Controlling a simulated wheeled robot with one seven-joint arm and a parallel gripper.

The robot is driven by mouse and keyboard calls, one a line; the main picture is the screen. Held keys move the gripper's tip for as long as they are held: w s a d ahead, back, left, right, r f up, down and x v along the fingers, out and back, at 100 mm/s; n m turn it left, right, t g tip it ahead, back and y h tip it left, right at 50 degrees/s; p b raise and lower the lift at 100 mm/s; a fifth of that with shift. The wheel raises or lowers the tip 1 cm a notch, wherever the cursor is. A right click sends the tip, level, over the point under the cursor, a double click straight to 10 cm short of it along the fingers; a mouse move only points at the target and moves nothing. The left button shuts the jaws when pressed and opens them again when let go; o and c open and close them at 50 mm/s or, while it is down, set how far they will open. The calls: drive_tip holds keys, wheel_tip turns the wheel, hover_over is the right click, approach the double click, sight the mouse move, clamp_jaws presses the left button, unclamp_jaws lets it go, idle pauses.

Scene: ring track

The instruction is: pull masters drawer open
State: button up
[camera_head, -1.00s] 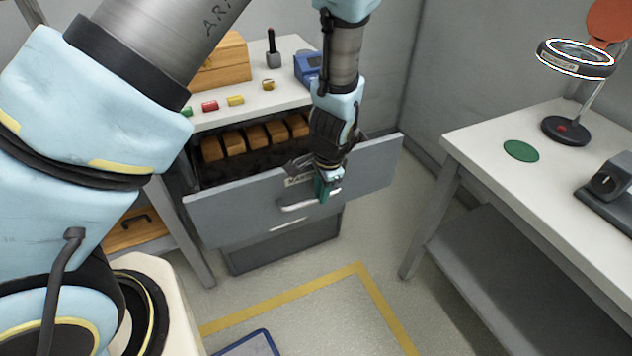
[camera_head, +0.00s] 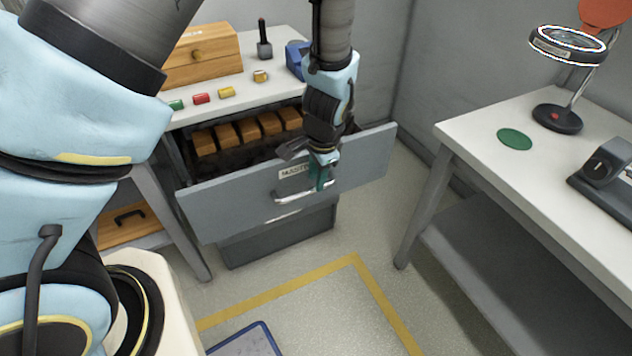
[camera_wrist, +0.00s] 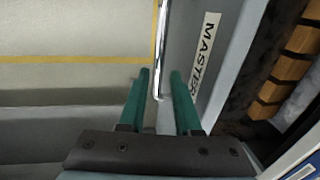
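The masters drawer (camera_head: 235,200) is a grey drawer under the white-topped bench and stands pulled out, with several orange-brown blocks inside. Its label reads "MASTERS" and also shows in the wrist view (camera_wrist: 205,50). A silver bar handle (camera_head: 290,196) runs across the drawer front. My gripper (camera_head: 322,180) is at the right part of the handle. In the wrist view, its two green fingers (camera_wrist: 160,72) are apart. The handle bar (camera_wrist: 162,40) shows between them, with a gap on each side. Whether the fingers are level with the bar or a little above is unclear.
The bench top (camera_head: 285,85) holds a wooden box (camera_head: 205,60), small coloured pieces and a blue device. A second table (camera_head: 470,125) stands right, with a magnifier lamp (camera_head: 558,118) and green disc (camera_head: 514,139). Yellow-taped floor (camera_head: 300,310) in front of the drawer is partly clear.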

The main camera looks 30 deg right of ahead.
wheel_tip(320, 180, up, 8)
drive_tip(key=s+b, duration=0.1)
drive_tip(key=shift+s+r, duration=0.2)
drive_tip(key=shift+s, duration=0.15)
drive_tip(key=shift+a, duration=0.1)
drive_tip(key=w+a+r+n, duration=0.1)
drive_tip(key=w+a, duration=0.1)
drive_tip(key=w+a+n, duration=0.1)
drive_tip(key=w+a, duration=0.1)
drive_tip(key=a, duration=0.1)
drive_tip(key=w+a+r+n, duration=0.1)
drive_tip(key=w+a+n, duration=0.1)
drive_tip(key=shift+w+a+r+g, duration=0.25)
drive_tip(key=shift+w+r+g, duration=0.05)
drive_tip(key=shift+w, duration=0.05)
drive_tip(key=w+a+r+n, duration=0.1)
drive_tip(key=a+n, duration=0.3)
drive_tip(key=a, duration=0.5)
drive_tip(key=w+a+r+n, duration=0.1)
drive_tip(key=a+r+n, duration=0.2)
drive_tip(key=a, duration=0.7)
drive_tip(key=w+a+r+n, duration=0.1)
drive_tip(key=a+r+n, duration=0.2)
drive_tip(key=a+n, duration=0.4)
drive_tip(key=a, duration=0.2)
drive_tip(key=shift+w+a, duration=0.3)
drive_tip(key=shift+w, duration=0.1)
